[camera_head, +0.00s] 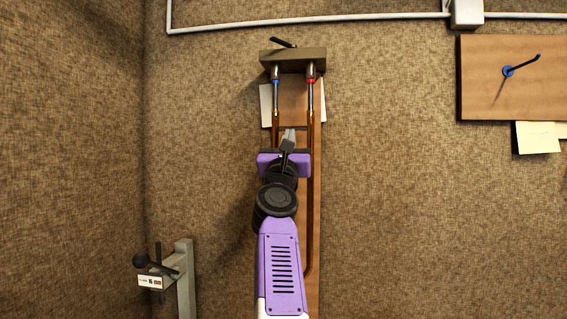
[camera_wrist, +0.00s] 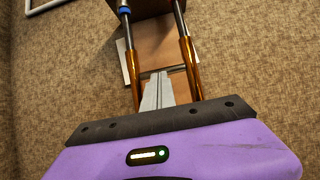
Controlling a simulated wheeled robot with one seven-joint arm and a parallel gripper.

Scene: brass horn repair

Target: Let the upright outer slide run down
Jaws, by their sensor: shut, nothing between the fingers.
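The upright outer slide (camera_head: 310,190) is two orange-brown brass tubes in front of a wooden board. Its tubes (camera_wrist: 190,72) sit around two thinner silver inner tubes (camera_head: 310,95), partly exposed above. The left inner tube has a blue band and the right a red one. The inner tubes hang from a dark block (camera_head: 293,60). A thin cross brace (camera_wrist: 175,70) joins the outer tubes. My gripper (camera_head: 289,134) is shut and empty, between the two tubes. In the wrist view its fingertips (camera_wrist: 157,76) overlap the brace; contact cannot be told. My arm hides much of the left tube.
A grey post (camera_head: 184,270) with a black knob and a small label stands at the lower left. A wooden panel (camera_head: 510,90) with a blue-based hook hangs at the upper right. A white pipe (camera_head: 300,20) runs along the top.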

